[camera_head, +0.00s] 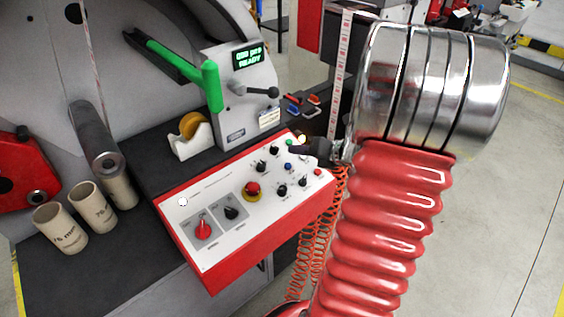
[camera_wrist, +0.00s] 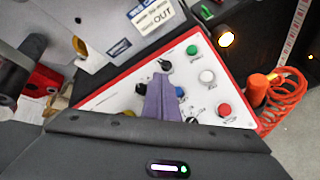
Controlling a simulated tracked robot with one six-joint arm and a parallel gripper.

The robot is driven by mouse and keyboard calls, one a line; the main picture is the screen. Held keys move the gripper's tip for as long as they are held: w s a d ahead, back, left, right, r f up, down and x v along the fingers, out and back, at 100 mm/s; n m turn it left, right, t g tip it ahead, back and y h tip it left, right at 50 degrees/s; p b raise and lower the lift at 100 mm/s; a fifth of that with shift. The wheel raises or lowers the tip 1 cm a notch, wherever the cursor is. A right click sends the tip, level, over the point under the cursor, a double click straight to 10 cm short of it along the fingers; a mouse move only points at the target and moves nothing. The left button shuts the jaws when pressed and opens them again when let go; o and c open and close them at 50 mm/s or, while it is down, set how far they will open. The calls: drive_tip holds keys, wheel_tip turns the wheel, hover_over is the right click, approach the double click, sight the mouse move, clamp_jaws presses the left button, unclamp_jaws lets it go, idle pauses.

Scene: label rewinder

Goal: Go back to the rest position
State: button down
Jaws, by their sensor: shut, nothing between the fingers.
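My gripper (camera_head: 311,149) is over the upper right end of the white control panel (camera_head: 202,258) in the head view, at the end of my red, bellows-covered arm. In the wrist view its fingers (camera_wrist: 163,90) are together and empty, above the panel's knobs and buttons. A green button (camera_wrist: 193,49), a white button (camera_wrist: 207,76) and a red button (camera_wrist: 224,109) show beside the fingers. The fingers hide part of the panel. I cannot tell whether the fingertips touch anything.
The label rewinder has a green lever (camera_head: 210,86) and a lit display (camera_head: 248,57) reading READY. A tape dispenser (camera_head: 191,137) and several cardboard cores (camera_head: 60,228) stand on the dark bench. Coiled orange hose (camera_wrist: 287,90) hangs beside the panel. Open floor (camera_head: 500,210) lies at right.

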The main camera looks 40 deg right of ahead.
drive_tip(key=shift+n, duration=0.3)
drive_tip(key=s+a+f+n+g, duration=0.1)
drive_tip(key=n, duration=0.2)
drive_tip(key=s+a+f+n+g+y, duration=0.1)
drive_tip(key=a+n, duration=0.1)
drive_tip(key=n, duration=0.1)
drive_tip(key=s+a+f+n+y, duration=0.1)
drive_tip(key=s+a+n, duration=0.1)
drive_tip(key=n, duration=0.1)
drive_tip(key=shift+a+f+g, duration=0.1)
drive_tip(key=shift+a+g, duration=0.15)
drive_tip(key=shift+g, duration=0.15)
drive_tip(key=s+a+r+n+g+h, duration=0.1)
drive_tip(key=s+a+r+n+g, duration=0.2)
drive_tip(key=a+n, duration=0.6)
drive_tip(key=s+a+r+n+g, duration=0.1)
drive_tip(key=s+a+n+g, duration=0.35)
drive_tip(key=n, duration=0.85)
drive_tip(key=s+a+r+n+t+h, duration=0.2)
drive_tip(key=s+a+r+n+t, duration=0.1)
drive_tip(key=a+r+n, duration=0.7)
drive_tip(key=a+n, duration=0.1)
drive_tip(key=a, duration=0.2)
drive_tip(key=shift+n+t, duration=0.35)
drive_tip(key=shift+n, duration=0.05)
